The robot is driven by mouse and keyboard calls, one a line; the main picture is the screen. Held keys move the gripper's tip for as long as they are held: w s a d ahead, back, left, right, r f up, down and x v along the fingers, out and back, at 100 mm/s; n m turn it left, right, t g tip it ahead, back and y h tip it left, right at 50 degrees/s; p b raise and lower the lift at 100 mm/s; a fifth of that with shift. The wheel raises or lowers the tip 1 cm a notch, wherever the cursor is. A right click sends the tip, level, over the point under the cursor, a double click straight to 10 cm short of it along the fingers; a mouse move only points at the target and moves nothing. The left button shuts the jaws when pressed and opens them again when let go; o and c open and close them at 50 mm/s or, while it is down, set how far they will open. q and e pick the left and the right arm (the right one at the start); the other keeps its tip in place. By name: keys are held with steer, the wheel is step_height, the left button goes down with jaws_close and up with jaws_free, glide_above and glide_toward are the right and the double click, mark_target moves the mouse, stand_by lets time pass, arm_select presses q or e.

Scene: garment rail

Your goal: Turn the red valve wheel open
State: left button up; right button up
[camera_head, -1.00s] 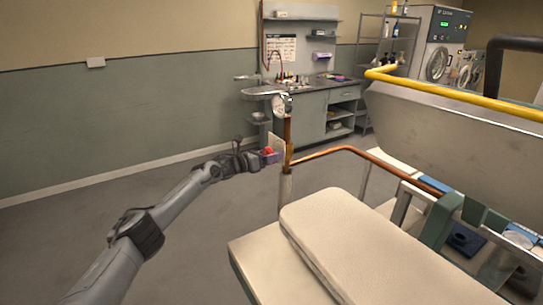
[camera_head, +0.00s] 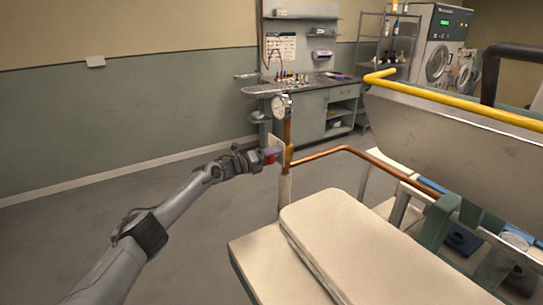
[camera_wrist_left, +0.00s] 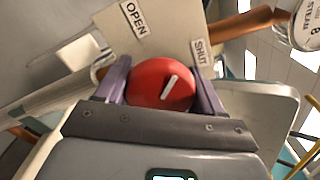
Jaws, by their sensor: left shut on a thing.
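The red valve wheel (camera_wrist_left: 161,84) sits at the centre of the left wrist view, with a white bar mark on its face. The mark tilts up and to the right, towards the SHUT label (camera_wrist_left: 201,55). The OPEN label (camera_wrist_left: 134,19) is at the upper left of the plate (camera_wrist_left: 165,30). My left gripper (camera_wrist_left: 162,83) is shut on the wheel, one purple finger at each side. In the head view the wheel (camera_head: 270,158) is a small red patch, partly hidden by my left gripper (camera_head: 269,156). My right gripper is not in view.
A copper pipe (camera_head: 345,150) and a dial gauge (camera_head: 282,104) stand by the valve. A padded ironing board (camera_head: 345,245) fills the front centre, with a yellow rail (camera_head: 450,95) at right. Floor at left is clear.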

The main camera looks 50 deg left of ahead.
arm_select(q)
steer(key=shift+n+p, duration=0.45)
steer(key=shift+n, duration=4.15)
steer(key=o, duration=1)
steer(key=shift+s, duration=0.15)
steer(key=shift+s+a+p, duration=0.25)
steer(key=shift+s+p, duration=0.2)
steer(key=shift+s, duration=1.3)
steer(key=shift+s+a+p, duration=0.2)
steer(key=shift+s+p, duration=0.3)
steer(key=shift+s, duration=1.2)
steer(key=shift+s+a+p, duration=0.25)
steer(key=shift+s+p, duration=0.2)
steer(key=shift+s, duration=1.3)
